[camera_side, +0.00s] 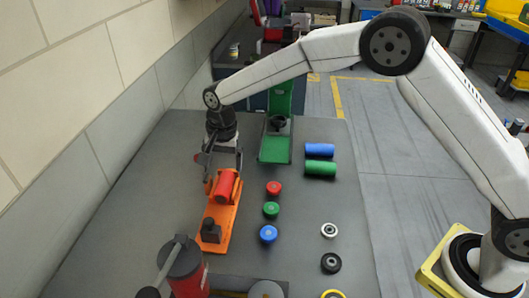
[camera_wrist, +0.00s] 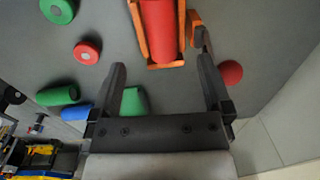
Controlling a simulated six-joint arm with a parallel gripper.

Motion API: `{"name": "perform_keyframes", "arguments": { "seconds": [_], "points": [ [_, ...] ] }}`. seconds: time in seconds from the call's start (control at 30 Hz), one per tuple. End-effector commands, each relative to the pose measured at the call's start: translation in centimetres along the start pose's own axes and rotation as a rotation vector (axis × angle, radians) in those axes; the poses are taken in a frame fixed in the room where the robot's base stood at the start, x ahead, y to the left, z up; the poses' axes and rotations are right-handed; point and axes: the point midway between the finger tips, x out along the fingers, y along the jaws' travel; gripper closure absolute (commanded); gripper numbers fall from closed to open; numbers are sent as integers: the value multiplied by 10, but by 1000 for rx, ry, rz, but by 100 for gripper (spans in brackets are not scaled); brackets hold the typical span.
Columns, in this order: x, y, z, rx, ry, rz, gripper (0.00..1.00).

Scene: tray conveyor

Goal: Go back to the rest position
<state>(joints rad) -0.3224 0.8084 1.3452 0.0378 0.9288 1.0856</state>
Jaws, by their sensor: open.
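My gripper (camera_side: 222,160) is open and points down just behind and above the orange fixture (camera_side: 217,243) on the left of the table. A red cylinder (camera_side: 226,187) lies tilted in the fixture's cradle. In the wrist view the two dark fingers of my gripper (camera_wrist: 160,57) stand well apart. The red cylinder (camera_wrist: 160,25) shows between orange walls (camera_wrist: 140,32) ahead of the fingers, with nothing visibly gripped. The near end of the cradle sits close to the fingertips; whether they touch it I cannot tell.
A green tray (camera_side: 275,148) stands behind. Blue (camera_side: 320,150) and green (camera_side: 320,169) cylinders lie right of it. Red (camera_side: 274,188), green (camera_side: 271,210) and blue (camera_side: 268,234) caps, with white (camera_side: 329,230) and black (camera_side: 331,263) rings, stand on the table. A wall runs along the left.

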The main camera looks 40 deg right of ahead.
Motion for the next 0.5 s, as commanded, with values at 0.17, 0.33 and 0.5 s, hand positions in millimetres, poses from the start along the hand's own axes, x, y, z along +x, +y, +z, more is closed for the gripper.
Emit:
{"name": "perform_keyframes", "arguments": {
  "seconds": [0.17, 0.33, 0.5],
  "points": [
    [-2, 5, -2, -13, 3, -3, 0],
    [-8, 22, -6, -57, 11, -9, 0],
    [-18, 53, -12, -143, 29, -22, 0]
  ]
}}
